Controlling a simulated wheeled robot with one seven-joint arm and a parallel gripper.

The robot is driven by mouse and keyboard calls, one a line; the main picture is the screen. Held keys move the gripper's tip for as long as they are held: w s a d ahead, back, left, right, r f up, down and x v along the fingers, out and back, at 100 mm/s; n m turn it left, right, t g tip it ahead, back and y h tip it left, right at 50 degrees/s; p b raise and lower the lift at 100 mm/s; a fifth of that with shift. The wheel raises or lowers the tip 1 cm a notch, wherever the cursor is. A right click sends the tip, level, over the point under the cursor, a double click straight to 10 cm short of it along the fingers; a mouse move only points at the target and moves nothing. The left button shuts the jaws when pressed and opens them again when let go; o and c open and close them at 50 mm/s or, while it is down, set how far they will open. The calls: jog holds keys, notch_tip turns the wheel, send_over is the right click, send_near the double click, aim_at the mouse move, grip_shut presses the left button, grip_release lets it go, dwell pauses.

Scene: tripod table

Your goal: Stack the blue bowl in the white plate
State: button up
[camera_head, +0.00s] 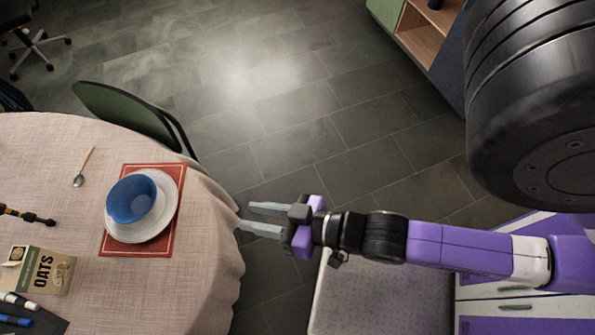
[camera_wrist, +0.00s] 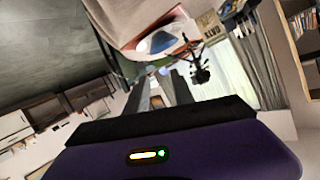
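The blue bowl (camera_head: 132,194) appears to rest upright on the white plate (camera_head: 152,230), toward the plate's upper left in the head view. The plate lies on a red placemat (camera_head: 172,245) on the round table. My gripper (camera_head: 246,216) is open and empty, just right of the table's draped edge, its fingers pointing left towards the plate. It is apart from bowl and plate. In the wrist view, my open gripper (camera_wrist: 158,76) has nothing between its fingers, and the blue bowl (camera_wrist: 161,42) shows small beyond them. The bowl's contact with the plate is hidden.
The table (camera_head: 60,150) has a pale cloth hanging over its edge. A spoon (camera_head: 80,178), an oats box (camera_head: 38,270) and several markers (camera_head: 18,302) lie left of the placemat. A green chair (camera_head: 130,108) stands behind the table. A grey-topped unit (camera_head: 380,295) is below my arm.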

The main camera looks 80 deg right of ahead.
jog(key=s+r+n, duration=0.3)
jog(key=s+r, duration=0.5)
jog(key=shift+s+d+t, duration=0.25)
jog(key=shift+t, duration=0.05)
